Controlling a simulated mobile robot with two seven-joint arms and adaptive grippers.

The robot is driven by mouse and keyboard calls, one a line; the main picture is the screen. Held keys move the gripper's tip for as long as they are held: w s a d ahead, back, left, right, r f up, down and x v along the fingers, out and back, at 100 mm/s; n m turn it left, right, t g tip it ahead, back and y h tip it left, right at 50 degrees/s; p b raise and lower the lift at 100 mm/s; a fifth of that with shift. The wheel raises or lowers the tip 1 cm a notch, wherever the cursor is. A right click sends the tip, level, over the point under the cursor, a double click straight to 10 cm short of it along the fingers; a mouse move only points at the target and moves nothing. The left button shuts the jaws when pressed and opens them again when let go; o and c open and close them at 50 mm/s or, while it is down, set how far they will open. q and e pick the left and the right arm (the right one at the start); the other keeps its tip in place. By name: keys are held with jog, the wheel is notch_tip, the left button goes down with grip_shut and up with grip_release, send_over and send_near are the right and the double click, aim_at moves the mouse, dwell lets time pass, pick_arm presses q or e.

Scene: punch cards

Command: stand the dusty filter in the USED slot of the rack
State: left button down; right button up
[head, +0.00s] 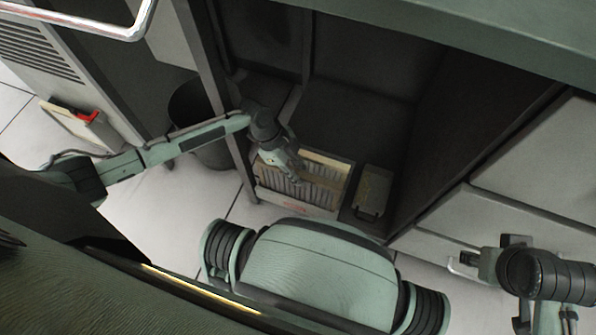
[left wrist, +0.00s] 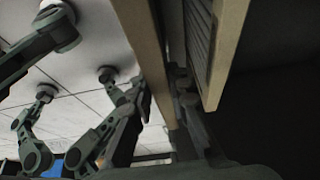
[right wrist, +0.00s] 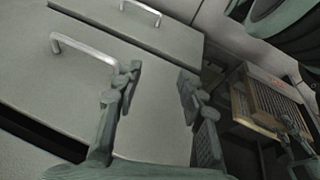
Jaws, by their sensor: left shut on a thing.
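The filter also shows in the right wrist view (right wrist: 272,100). My right gripper (right wrist: 160,88) is open and empty in front of grey drawer fronts.
A small greenish box (head: 372,190) stands right of the filter. A dark bin (head: 203,140) stands left of the bay's post. A pale box with a red item (head: 80,114) is at far left. Drawers with metal handles (right wrist: 85,48) are by my right gripper.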

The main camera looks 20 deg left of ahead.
pick_arm(q)
jog(key=shift+f+b, duration=0.75)
jog(key=shift+f, duration=0.25)
jog(key=c, duration=0.9)
grip_release()
jog(key=shift+r+p, duration=2.8)
jog(key=shift+r, duration=0.25)
jog(key=shift+f, duration=0.1)
